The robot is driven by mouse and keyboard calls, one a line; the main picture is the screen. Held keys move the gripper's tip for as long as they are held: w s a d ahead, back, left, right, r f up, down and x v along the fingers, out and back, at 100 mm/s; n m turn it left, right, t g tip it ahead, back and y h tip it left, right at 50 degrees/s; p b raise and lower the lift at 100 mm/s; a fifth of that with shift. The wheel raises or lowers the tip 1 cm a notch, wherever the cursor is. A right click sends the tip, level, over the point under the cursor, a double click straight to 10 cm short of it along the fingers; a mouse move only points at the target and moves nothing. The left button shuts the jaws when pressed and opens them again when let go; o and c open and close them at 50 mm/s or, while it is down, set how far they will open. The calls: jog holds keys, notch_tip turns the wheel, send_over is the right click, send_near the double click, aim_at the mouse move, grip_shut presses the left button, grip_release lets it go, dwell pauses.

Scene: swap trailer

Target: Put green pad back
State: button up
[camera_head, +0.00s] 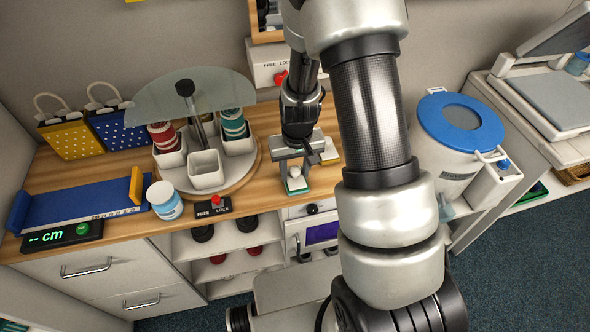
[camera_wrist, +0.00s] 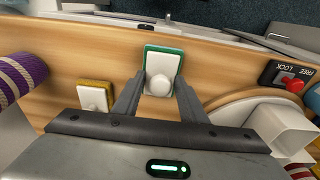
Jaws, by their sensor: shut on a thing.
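The green pad (camera_wrist: 163,62) is a small white block with a green rim and a round white knob. It lies at the wooden counter's front edge in the wrist view, and it also shows in the head view (camera_head: 297,186). My gripper (camera_wrist: 158,93) points down at it, with one finger on each side of the knob, shut on the pad. In the head view my gripper (camera_head: 294,168) stands over the pad. I cannot tell whether the pad touches the counter.
A yellow-rimmed pad (camera_wrist: 95,97) lies beside my gripper. A turntable (camera_head: 235,182) with white cups and a glass top stands to the left, near a red-knobbed FREE LOCK plate (camera_head: 213,208). A blue-lidded bin (camera_head: 460,125) is to the right. A purple roll (camera_wrist: 18,75) lies at the wrist view's left.

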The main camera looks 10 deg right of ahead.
jog(key=o, duration=0.9)
